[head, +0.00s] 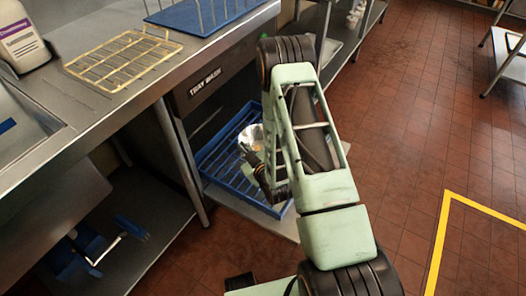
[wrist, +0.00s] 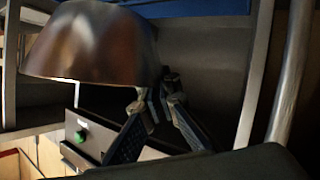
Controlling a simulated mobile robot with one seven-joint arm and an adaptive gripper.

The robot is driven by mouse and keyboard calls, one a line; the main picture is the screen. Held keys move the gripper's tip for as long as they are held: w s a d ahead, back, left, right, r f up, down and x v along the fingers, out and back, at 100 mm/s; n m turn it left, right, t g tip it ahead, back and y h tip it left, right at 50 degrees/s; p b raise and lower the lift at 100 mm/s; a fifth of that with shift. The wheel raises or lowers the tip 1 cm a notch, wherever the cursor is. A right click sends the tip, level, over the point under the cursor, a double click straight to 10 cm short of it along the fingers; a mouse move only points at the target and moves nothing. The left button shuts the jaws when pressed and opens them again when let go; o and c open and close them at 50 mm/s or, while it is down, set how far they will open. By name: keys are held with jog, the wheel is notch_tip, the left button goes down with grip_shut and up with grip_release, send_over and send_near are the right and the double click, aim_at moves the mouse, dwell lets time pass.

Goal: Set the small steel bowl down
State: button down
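The small steel bowl (head: 250,134) shows as a shiny shape in front of the blue rack in the head view, partly hidden by my arm. In the wrist view the bowl (wrist: 90,45) is large and dark brown-grey at upper left, its rim toward the bottom of the picture. My gripper (wrist: 156,96) has its fingertips close together at the bowl's right rim edge and appears shut on it. In the head view my gripper (head: 254,158) is mostly hidden beside my arm. I cannot tell whether the bowl touches the rack.
A blue slatted rack (head: 216,163) sits low beneath the counter, under the "TRAY WASH" sign (head: 205,83). The steel counter (head: 95,117) holds a yellow wire rack (head: 122,60), a blue tray (head: 198,14) and a white bottle (head: 22,39). Tiled floor (head: 420,110) is open at right.

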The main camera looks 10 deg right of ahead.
notch_tip(320, 180, down, 3)
jog(key=s, duration=0.3)
jog(key=shift+y, duration=0.4)
jog(key=w+d+f, duration=0.1)
jog(key=w, duration=0.1)
jog(key=w+d+f+b, duration=0.1)
jog(key=w+f, duration=0.1)
jog(key=w, duration=0.1)
jog(key=w+d+f, duration=0.1)
jog(key=w, duration=0.2)
jog(key=shift+d+f+b, duration=0.2)
jog(key=shift+d+b, duration=0.1)
jog(key=shift+d, duration=0.1)
jog(key=w+f, duration=0.1)
jog(key=f, duration=0.1)
jog(key=w+d+f+b, duration=0.2)
jog(key=f, duration=0.1)
jog(key=shift+w+f, duration=0.3)
jog(key=shift+w, duration=0.1)
jog(key=shift+w+d+f+b, duration=0.1)
jog(key=shift+f+b, duration=0.35)
jog(key=shift+f, duration=1.05)
